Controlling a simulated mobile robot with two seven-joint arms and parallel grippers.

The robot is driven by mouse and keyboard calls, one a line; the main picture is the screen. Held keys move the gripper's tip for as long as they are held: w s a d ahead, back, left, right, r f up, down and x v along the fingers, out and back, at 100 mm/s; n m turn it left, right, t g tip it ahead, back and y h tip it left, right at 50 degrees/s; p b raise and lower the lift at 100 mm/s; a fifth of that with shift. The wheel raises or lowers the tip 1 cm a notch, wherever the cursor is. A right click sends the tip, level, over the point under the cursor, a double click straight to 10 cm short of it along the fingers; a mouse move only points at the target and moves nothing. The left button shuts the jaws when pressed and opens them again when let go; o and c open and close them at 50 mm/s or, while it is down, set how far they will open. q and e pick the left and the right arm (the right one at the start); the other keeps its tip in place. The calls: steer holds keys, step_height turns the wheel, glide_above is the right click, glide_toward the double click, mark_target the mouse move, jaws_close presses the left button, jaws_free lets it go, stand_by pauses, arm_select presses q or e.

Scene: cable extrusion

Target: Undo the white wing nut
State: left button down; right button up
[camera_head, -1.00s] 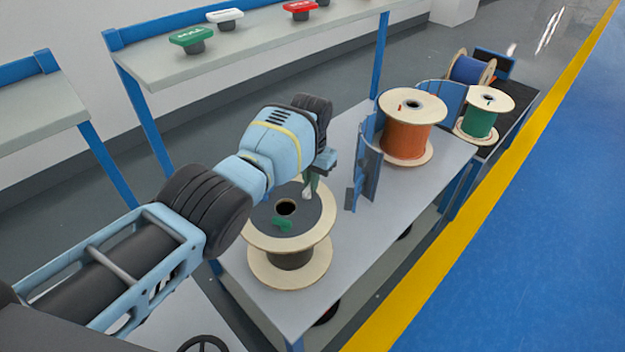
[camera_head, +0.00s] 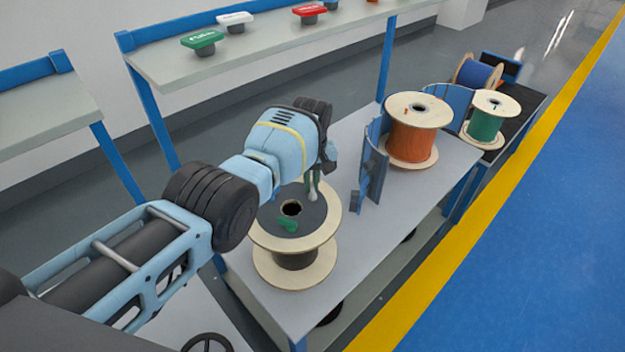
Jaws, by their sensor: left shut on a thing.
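The white wing nut (camera_head: 235,20) is on the upper grey shelf, between a green one (camera_head: 202,42) and a red one (camera_head: 310,13). My left gripper (camera_head: 313,194) points down over the far right part of the spool with the dark core (camera_head: 296,258), well apart from the white wing nut. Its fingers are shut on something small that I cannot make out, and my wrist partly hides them. A small green piece (camera_head: 288,225) lies on the spool's top near its centre hole. My right gripper is not in view.
An orange cable spool (camera_head: 410,138) and a green one (camera_head: 486,122) stand farther right, with a blue spool (camera_head: 476,70) behind. Blue curved guards (camera_head: 372,175) stand upright between spools. The grey table (camera_head: 400,220) is clear at its front edge.

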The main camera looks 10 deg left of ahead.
mark_target(312, 183)
arm_select(q)
steer(key=shift+n, duration=0.3)
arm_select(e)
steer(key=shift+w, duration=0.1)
arm_select(q)
steer(key=c, duration=1.5)
jaws_free()
